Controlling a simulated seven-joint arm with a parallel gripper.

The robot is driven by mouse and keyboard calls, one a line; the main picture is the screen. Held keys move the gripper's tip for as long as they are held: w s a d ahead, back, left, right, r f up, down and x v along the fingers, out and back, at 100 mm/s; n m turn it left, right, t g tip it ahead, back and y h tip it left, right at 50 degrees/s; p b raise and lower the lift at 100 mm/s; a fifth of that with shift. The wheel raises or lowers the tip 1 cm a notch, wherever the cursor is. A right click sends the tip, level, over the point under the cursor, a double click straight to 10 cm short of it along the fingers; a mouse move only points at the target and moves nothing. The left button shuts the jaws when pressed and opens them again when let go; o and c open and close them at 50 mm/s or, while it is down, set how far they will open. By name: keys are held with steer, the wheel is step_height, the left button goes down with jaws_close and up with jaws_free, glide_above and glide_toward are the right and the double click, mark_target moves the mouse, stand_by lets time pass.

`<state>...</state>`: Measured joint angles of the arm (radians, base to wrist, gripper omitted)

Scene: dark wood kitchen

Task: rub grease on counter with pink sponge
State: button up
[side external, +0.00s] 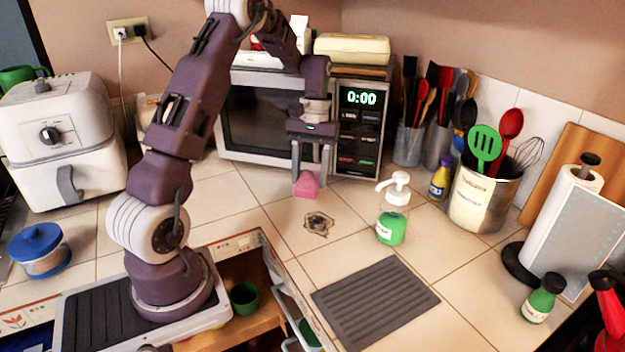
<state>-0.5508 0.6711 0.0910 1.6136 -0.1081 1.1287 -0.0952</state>
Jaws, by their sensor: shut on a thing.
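The pink sponge (306,184) is between the fingertips of my gripper (309,172), in front of the microwave. My gripper points down and is shut on the sponge. The sponge is at or just above the tiled counter; I cannot tell whether it touches. The grease (319,223) is a dark, ring-like smudge on the counter (270,212), a little nearer the camera than the sponge and slightly to its right. The sponge and the grease are apart.
A green soap dispenser (391,226) stands right of the grease. A grey ridged mat (375,300) lies in front. The microwave (265,115) stands behind my gripper. A utensil crock (482,198) and paper towel roll (570,225) are at right. An open drawer (262,290) lies front left.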

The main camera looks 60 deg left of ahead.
steer(key=shift+f, duration=3.6)
steer(key=shift+d+f, duration=0.15)
steer(key=shift+d, duration=0.55)
steer(key=shift+c, duration=0.7)
steer(key=shift+d+f, duration=0.1)
steer(key=shift+d, duration=4.45)
steer(key=shift+a, duration=3.15)
steer(key=shift+w+a, duration=0.1)
steer(key=shift+a, duration=2.1)
steer(key=shift+w+d, duration=0.2)
steer(key=shift+w, duration=0.15)
steer(key=shift+s+d, duration=0.1)
steer(key=shift+d, duration=5.25)
steer(key=shift+a, duration=5.5)
steer(key=shift+r, duration=4.2)
